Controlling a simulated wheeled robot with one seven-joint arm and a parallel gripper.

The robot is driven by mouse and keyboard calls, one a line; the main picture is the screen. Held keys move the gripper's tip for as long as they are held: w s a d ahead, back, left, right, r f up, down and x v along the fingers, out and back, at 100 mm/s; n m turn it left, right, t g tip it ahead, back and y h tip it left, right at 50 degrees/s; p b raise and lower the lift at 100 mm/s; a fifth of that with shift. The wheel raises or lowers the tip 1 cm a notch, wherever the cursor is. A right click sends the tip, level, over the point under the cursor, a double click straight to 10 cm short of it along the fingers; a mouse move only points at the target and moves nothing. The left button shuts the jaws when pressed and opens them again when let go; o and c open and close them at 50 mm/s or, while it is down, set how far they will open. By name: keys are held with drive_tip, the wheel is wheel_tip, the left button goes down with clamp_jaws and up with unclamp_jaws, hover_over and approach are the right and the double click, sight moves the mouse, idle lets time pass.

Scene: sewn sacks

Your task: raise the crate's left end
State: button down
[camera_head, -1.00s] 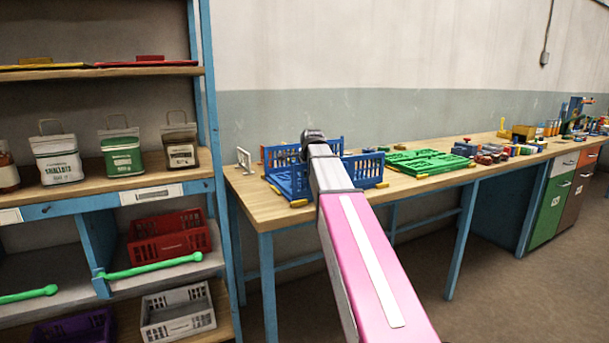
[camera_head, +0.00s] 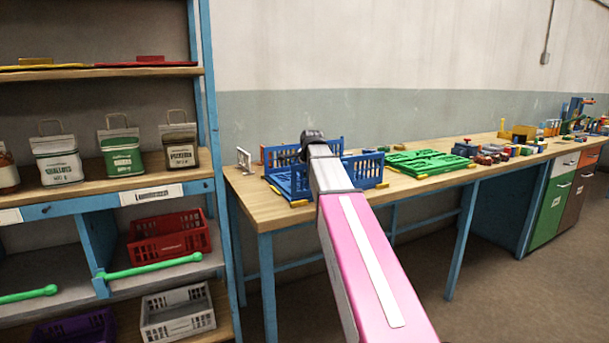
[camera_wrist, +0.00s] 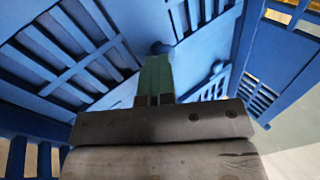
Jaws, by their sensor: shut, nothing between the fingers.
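The blue slatted crate (camera_head: 363,171) stands on the near left part of the workbench. Its back wall and right end are upright. Its left side (camera_head: 281,184) looks low and folded down in the head view, partly hidden by my arm. My gripper (camera_wrist: 157,62) shows in the wrist view with its green fingers together and empty. It is down among the crate's blue slatted panels (camera_wrist: 70,50), with a round blue knob just beyond the fingertips. I cannot tell whether the fingers touch a panel. In the head view my arm hides the fingers.
A green folded crate (camera_head: 428,161) lies flat to the right on the workbench (camera_head: 262,208). A small white rack (camera_head: 244,159) stands left of the blue crate. A shelf unit with sacks and a red crate (camera_head: 168,238) is at the left. Small items fill the bench farther right.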

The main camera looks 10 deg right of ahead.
drive_tip(key=shift+w+a+f, duration=0.15)
drive_tip(key=shift+w+f, duration=0.05)
drive_tip(key=shift+w, duration=0.25)
drive_tip(key=c, duration=1.5)
unclamp_jaws()
drive_tip(key=shift+o, duration=1)
drive_tip(key=shift+s+d, duration=0.3)
drive_tip(key=shift+s, duration=0.05)
drive_tip(key=shift+s+r, duration=0.2)
drive_tip(key=shift+r, duration=0.25)
drive_tip(key=shift+s+v, duration=0.25)
drive_tip(key=shift+v, duration=5.4)
drive_tip(key=shift+s, duration=0.15)
